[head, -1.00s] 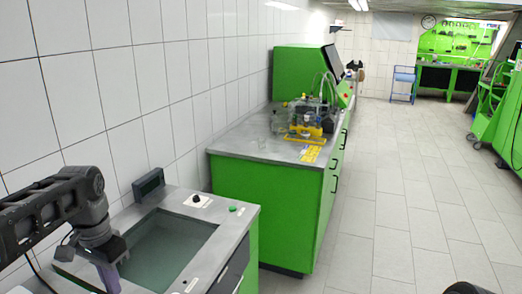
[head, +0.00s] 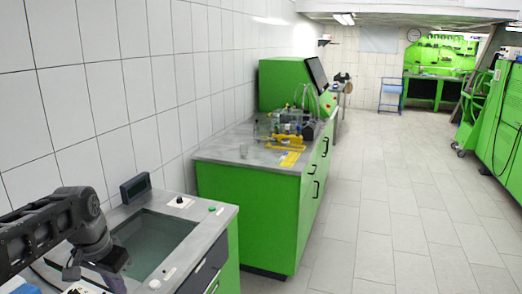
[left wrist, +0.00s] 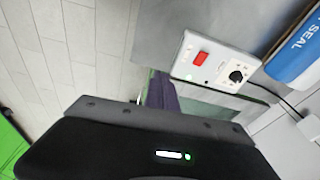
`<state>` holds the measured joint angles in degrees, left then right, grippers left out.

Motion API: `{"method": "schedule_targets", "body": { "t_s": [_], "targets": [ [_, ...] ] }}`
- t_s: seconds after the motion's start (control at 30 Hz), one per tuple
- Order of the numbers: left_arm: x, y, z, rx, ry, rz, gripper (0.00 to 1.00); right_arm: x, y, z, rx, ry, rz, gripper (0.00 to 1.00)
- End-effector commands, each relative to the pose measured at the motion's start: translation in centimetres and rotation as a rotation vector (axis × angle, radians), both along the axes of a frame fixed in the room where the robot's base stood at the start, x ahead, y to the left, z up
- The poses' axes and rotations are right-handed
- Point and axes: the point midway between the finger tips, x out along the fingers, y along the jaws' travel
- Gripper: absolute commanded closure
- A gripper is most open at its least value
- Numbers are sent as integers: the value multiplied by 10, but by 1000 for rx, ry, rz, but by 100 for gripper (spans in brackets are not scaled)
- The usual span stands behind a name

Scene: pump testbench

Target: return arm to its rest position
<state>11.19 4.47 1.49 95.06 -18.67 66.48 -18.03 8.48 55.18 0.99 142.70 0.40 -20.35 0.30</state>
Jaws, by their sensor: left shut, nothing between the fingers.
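My left arm comes in from the left in the head view, and its dark left gripper (head: 116,264) hangs low over the near side of the green bench with the sunken basin (head: 165,242). In the left wrist view its purple fingers (left wrist: 161,93) are together and hold nothing. They show beside a pale control plate (left wrist: 216,61) with a red switch and a black knob. I cannot tell how far the fingers are from the bench surface. My right gripper is not in view.
A small dark display (head: 135,188) stands at the back of the bench. A second green bench (head: 250,210) carries a pump rig (head: 288,125). A blue item lettered SEAL (left wrist: 295,52) lies near the plate. The tiled floor (head: 385,210) is open at the right.

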Motion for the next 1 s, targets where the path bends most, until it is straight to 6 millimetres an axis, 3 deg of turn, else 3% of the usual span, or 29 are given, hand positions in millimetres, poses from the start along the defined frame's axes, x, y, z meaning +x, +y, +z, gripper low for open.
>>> {"method": "schedule_targets", "body": {
  "t_s": [0.13,0.27,0.37,0.47,0.53,0.67,0.8,0.9,1.0],
  "targets": [
    [25,-14,-16,-32,-98,30,100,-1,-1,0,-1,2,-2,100],
    [49,-37,-49,-85,-173,61,100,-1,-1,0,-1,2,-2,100],
    [63,-65,-89,-145,-219,94,100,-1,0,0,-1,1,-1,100],
    [65,-105,-149,-224,-243,143,100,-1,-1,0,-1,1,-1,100],
    [55,-136,-197,-281,-243,188,100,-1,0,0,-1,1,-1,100],
    [8,-188,-280,-359,-197,278,100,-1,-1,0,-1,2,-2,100],
    [-72,-232,-348,-393,-90,347,100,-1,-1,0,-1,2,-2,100],
    [-132,-253,-379,-394,10,361,100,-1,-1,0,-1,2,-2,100],
    [-182,-268,-397,-389,112,350,100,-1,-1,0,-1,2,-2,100]
  ]
}}
